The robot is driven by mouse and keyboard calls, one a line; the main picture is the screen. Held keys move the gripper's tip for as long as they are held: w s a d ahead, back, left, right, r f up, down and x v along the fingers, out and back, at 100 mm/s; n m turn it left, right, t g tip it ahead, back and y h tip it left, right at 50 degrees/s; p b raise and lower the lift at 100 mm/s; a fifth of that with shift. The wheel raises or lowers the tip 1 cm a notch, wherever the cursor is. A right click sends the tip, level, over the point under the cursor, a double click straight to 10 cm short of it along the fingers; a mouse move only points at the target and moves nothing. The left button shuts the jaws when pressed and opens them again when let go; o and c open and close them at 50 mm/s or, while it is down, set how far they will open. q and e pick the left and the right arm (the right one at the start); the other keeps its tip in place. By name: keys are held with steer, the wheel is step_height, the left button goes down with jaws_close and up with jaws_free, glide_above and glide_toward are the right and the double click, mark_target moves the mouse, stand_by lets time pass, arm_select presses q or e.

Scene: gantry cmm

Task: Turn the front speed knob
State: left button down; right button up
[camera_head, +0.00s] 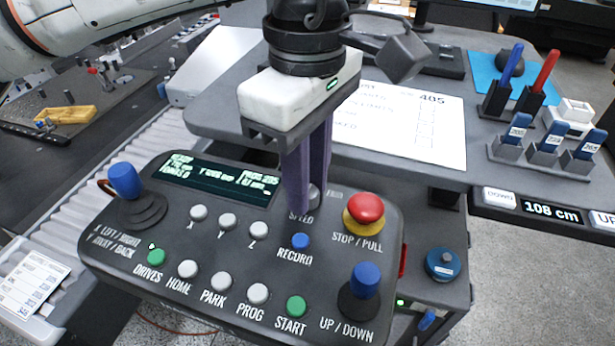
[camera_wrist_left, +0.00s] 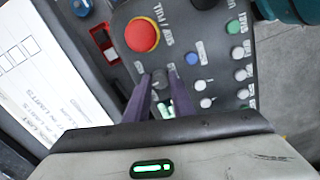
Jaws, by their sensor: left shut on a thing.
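The front speed knob (camera_head: 314,196) is a small grey knob above the SPEED label on the dark control panel (camera_head: 130,262). My left gripper (camera_head: 306,205) points down at it, its purple fingers closed around the knob and hiding most of it. In the left wrist view the fingers of the left gripper (camera_wrist_left: 160,82) reach the grey knob (camera_wrist_left: 158,78) beside the red stop button. My right gripper is not in view.
A red stop button (camera_head: 366,209) stands right of the knob, and a blue RECORD button (camera_head: 301,241) below it. Blue-topped joysticks stand at the panel's left (camera_head: 124,180) and lower right (camera_head: 365,279). A paper sheet (camera_head: 410,120) lies on the desk behind.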

arm_select(q)
steer(key=shift+f+n+b, duration=0.15)
steer(key=shift+n+b, duration=0.75)
steer(key=shift+n, duration=0.2)
steer(key=n+b, duration=0.1)
steer(key=n, duration=0.1)
steer(key=shift+n+b, duration=0.3)
steer(key=n+b, duration=0.1)
steer(key=n, duration=0.2)
steer(key=shift+n, duration=0.3)
steer(key=shift+r+n+b, duration=0.2)
steer(key=shift+n+b, duration=0.25)
steer(key=shift+n, duration=0.05)
steer(key=c, duration=1.5)
jaws_free()
steer(key=shift+c, duration=0.2)
steer(key=shift+r, duration=0.1)
